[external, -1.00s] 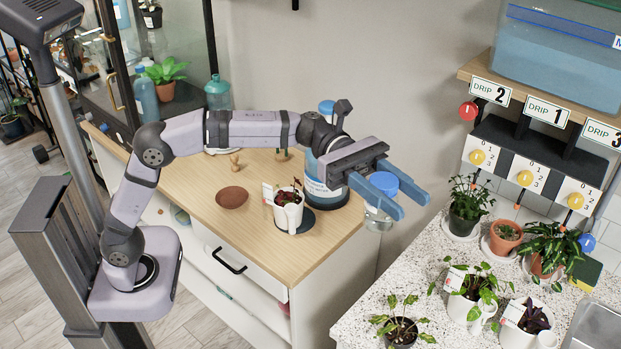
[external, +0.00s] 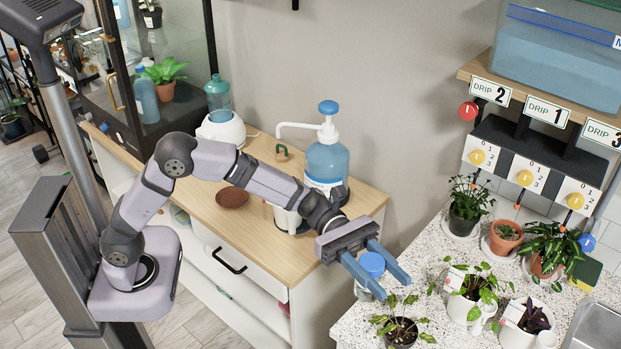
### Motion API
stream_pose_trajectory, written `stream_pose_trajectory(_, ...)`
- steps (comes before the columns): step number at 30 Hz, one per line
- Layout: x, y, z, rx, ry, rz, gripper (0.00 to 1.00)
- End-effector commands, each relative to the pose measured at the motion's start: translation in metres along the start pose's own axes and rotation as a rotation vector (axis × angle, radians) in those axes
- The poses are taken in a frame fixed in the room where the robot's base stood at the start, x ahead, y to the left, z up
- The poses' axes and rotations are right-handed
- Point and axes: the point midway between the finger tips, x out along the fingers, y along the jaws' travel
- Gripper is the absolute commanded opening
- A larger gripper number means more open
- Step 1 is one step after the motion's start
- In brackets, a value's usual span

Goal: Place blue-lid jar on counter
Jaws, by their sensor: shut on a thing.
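The blue-lid jar (external: 371,265) is a small clear jar with a round blue lid. My gripper (external: 377,276) has its blue fingers shut on it, one on each side near the lid. The jar is upright. It is at the left edge of the speckled counter (external: 440,215), in front of the wooden cabinet's right end. Whether its base touches the counter or hangs just above it, I cannot tell. My gripper's fingers partly cover the jar.
White mug planters (external: 462,306) and several pots stand further right. A blue pump bottle (external: 326,160) and a brown saucer (external: 232,197) are on the wooden cabinet. Bare counter lies behind the jar.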

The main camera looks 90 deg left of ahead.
Motion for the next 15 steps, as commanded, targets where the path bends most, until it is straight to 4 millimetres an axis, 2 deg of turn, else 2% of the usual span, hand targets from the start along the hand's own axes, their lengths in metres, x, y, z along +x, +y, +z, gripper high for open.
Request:
stream_pose_trajectory(5,0.000,0.000,-0.006,0.000,0.000,0.000,0.10)
stream_pose_trajectory(15,0.000,0.000,-0.053,-0.003,0.000,0.000,0.10)
